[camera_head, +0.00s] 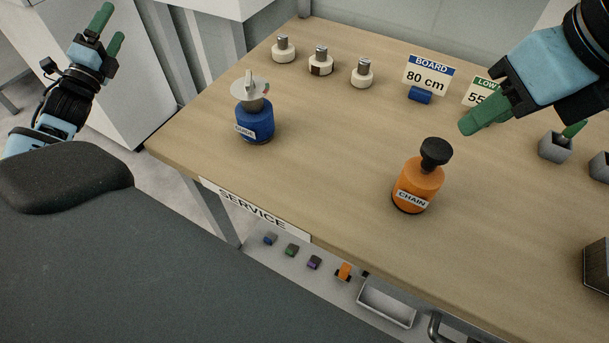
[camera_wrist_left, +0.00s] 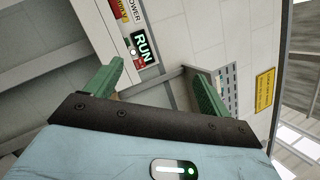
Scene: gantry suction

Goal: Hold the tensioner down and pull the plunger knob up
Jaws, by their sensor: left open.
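An orange body labelled CHAIN (camera_head: 418,186) stands upright on the table in the head view, with a black knob (camera_head: 436,153) on top. A blue body (camera_head: 255,125) with a partly readable label stands to its left, topped by a light metal disc. I cannot tell for sure which is the tensioner. My left gripper (camera_head: 112,22) is open and empty, off the table at the upper left; its spread green fingers also show in the left wrist view (camera_wrist_left: 155,80). My right gripper (camera_head: 466,126) is above the table, up and right of the black knob, apart from it; its finger gap is hidden.
Three cream pieces with metal tops (camera_head: 321,62) stand at the back of the table (camera_head: 330,205). A BOARD 80 cm sign (camera_head: 428,76) and a partly hidden LOW sign (camera_head: 481,91) stand behind the orange body. A grey pot (camera_head: 555,147) is at right. The table between the bodies is clear.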

